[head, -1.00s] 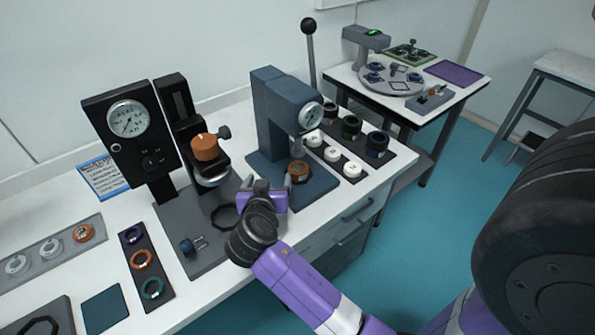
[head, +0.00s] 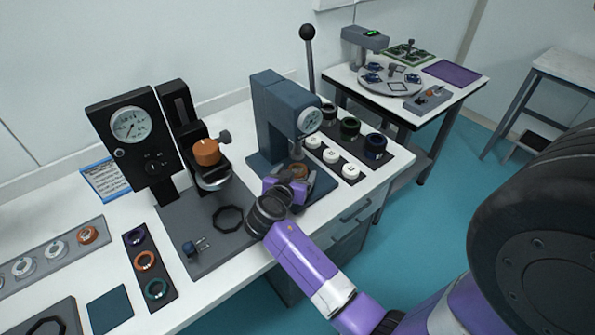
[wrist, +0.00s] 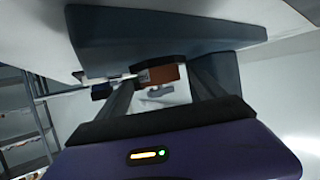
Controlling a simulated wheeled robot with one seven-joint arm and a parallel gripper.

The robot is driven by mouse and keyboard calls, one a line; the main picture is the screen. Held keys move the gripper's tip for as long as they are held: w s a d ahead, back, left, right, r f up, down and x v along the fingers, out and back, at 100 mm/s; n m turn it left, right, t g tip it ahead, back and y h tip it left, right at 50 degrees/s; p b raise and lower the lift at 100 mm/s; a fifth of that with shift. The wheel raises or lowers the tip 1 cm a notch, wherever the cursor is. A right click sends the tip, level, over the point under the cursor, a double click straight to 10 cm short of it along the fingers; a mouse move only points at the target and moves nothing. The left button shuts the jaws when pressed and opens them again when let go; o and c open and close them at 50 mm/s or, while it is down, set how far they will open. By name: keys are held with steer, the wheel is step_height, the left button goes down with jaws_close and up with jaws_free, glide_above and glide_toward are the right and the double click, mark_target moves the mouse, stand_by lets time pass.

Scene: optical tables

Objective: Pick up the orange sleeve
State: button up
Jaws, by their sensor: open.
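The orange sleeve (head: 299,170), a short brown-orange cylinder with a dark part, sits on the base of the blue-grey press (head: 275,110), under its ram. In the wrist view the sleeve (wrist: 166,73) shows between my two fingers, toward their far ends. My gripper (head: 290,184) is open at the front of the press base, close to the sleeve. I cannot tell whether the fingers touch it. My gripper partly hides the sleeve's lower part in the head view.
A black tray (head: 368,164) with white caps and dark rings lies right of the press. Left stands a dial gauge stand (head: 135,135) with an orange knob (head: 206,151). A dark strip (head: 133,253) holds coloured rings. A tall black-knobbed lever (head: 309,60) rises behind the press.

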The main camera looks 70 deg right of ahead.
steer(key=c, duration=1.4)
steer(key=shift+c, duration=1.3)
steer(key=shift+r, duration=0.15)
